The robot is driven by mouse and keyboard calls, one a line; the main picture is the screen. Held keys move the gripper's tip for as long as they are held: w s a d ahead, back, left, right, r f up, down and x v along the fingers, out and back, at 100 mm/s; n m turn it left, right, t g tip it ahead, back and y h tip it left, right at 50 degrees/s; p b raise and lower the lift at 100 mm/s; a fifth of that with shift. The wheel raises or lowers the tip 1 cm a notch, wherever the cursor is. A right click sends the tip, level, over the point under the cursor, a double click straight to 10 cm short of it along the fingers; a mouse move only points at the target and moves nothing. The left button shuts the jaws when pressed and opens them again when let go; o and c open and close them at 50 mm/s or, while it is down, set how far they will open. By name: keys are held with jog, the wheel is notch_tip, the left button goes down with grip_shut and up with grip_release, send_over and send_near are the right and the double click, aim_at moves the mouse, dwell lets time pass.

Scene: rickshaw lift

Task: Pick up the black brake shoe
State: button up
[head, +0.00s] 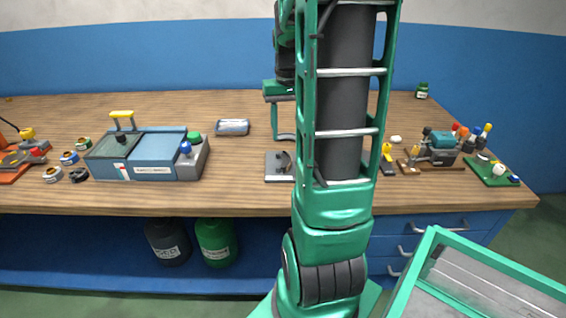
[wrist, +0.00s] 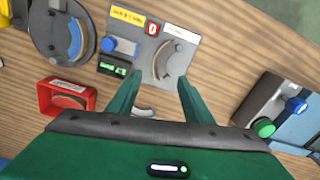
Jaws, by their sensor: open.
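My gripper (wrist: 158,82) is open and points down over the bench, with nothing held between its two green fingers. Just beyond the fingertips in the wrist view, a dark, curved brake shoe (wrist: 163,60) with a brownish lining lies on a grey plate (wrist: 185,28). The plate also shows in the head view (head: 275,174), partly hidden by my arm. A second curved piece (wrist: 143,112) lies on the wood between the fingers, partly hidden by the gripper body; I cannot tell its full shape.
A red box (wrist: 68,98) with a curved piece inside and a round dark disc (wrist: 62,30) with a blue shoe lie left in the wrist view. Bare wood lies between the plate and the toolbox.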

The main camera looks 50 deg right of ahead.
aim_at(286, 156)
notch_tip(286, 156, down, 9)
jog(key=shift+r, duration=0.1)
jog(key=shift+a, duration=0.1)
grip_shut()
dwell(0.4)
